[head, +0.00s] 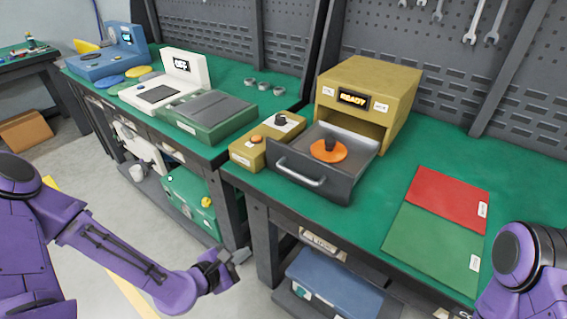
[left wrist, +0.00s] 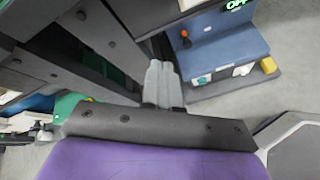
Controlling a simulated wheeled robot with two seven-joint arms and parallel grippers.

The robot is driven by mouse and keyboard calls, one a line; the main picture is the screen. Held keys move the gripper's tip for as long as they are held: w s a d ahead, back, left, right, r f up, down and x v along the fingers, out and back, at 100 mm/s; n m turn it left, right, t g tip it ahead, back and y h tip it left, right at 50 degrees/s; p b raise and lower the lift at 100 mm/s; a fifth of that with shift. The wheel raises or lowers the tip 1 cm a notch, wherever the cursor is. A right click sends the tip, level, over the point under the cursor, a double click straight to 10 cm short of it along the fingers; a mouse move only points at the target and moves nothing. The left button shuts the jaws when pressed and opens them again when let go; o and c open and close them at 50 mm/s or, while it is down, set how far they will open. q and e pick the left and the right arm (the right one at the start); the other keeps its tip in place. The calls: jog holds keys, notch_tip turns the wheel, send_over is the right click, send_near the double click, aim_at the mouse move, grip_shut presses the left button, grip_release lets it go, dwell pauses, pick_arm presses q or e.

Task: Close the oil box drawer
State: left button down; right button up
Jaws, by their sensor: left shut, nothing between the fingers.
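The oil box (head: 372,82) is a mustard-yellow housing with a lit READY display, on the green bench top in the head view. Its dark grey drawer (head: 317,180) is pulled out toward me, with a light handle on its front. An orange disc with a dark knob (head: 328,149) sits inside the drawer. My left gripper (head: 238,257) is shut and empty, low in front of the bench edge, left of and below the drawer, apart from it. Its closed fingers (left wrist: 161,84) show in the left wrist view. My right gripper is out of view; only part of my right arm shows.
A yellow control box (head: 262,146) with an orange button stands just left of the drawer. Red (head: 449,198) and green (head: 435,246) mats lie on the right. A blue case (head: 333,286) is under the bench.

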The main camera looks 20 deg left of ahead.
pick_arm(q)
jog(key=w+r+n+t+h+p, duration=0.1)
jog(key=w+r+n+t, duration=0.15)
jog(key=r, duration=0.45)
jog(key=w+r+n+t+h, duration=0.1)
jog(key=w+r+n+t, duration=0.2)
jog(key=r, duration=0.4)
jog(key=n+b, duration=0.1)
jog(key=b, duration=1.1)
send_near(287, 166)
jog(key=b+x, duration=0.2)
jog(key=x, duration=0.4)
jog(key=shift+d, duration=0.1)
jog(key=shift+w+d+r, duration=0.1)
jog(key=shift+w, duration=0.3)
